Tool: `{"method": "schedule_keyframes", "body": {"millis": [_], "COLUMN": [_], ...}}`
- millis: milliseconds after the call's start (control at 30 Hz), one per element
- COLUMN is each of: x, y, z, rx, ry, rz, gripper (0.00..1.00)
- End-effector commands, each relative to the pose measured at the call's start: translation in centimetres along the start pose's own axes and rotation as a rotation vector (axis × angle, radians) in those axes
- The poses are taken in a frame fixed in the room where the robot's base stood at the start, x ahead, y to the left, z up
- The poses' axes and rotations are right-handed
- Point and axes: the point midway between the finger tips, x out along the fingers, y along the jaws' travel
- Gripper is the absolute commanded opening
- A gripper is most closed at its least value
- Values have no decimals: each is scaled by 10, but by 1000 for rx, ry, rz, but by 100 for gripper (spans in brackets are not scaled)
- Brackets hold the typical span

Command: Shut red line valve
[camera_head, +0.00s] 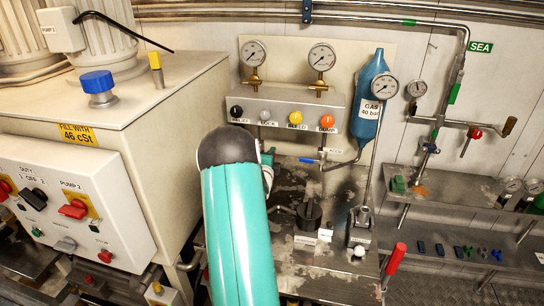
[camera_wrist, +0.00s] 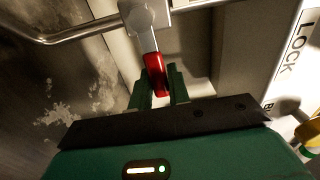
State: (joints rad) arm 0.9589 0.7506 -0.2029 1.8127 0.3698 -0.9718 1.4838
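In the wrist view, a valve lever with a red grip (camera_wrist: 155,75) and a pale metal shank hangs down from a fitting on a metal pipe. My gripper (camera_wrist: 160,85) has its two green fingers on either side of the grip's lower end. The gaps are too small and dark to tell whether they press on it. In the head view, my teal arm hides the gripper and this lever, below the left part of the knob panel (camera_head: 285,111). Another small red-handled valve (camera_head: 472,140) sits on the wall piping at the right, away from my arm.
A blue-handled valve (camera_head: 308,160) is just right of my arm. A blue gas bottle (camera_head: 372,97) and several gauges stand above. A beige cabinet (camera_head: 140,150) closes off the left. A black knob (camera_head: 308,214) and a red-gripped lever (camera_head: 396,258) rise from the lower bench.

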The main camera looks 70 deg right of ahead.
Motion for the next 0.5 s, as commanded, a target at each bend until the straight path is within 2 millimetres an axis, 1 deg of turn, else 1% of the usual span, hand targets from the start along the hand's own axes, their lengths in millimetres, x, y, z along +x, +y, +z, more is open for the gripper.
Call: {"method": "schedule_keyframes", "body": {"millis": [33,100,367,500], "x": [0,0,0,-9], "y": [0,0,0,-1], "z": [0,0,0,0], "rx": [0,0,-1,0], "ry": [-1,-1,0,-1], "rz": [1,1,0,0], "gripper": [28,38,38,38]}}
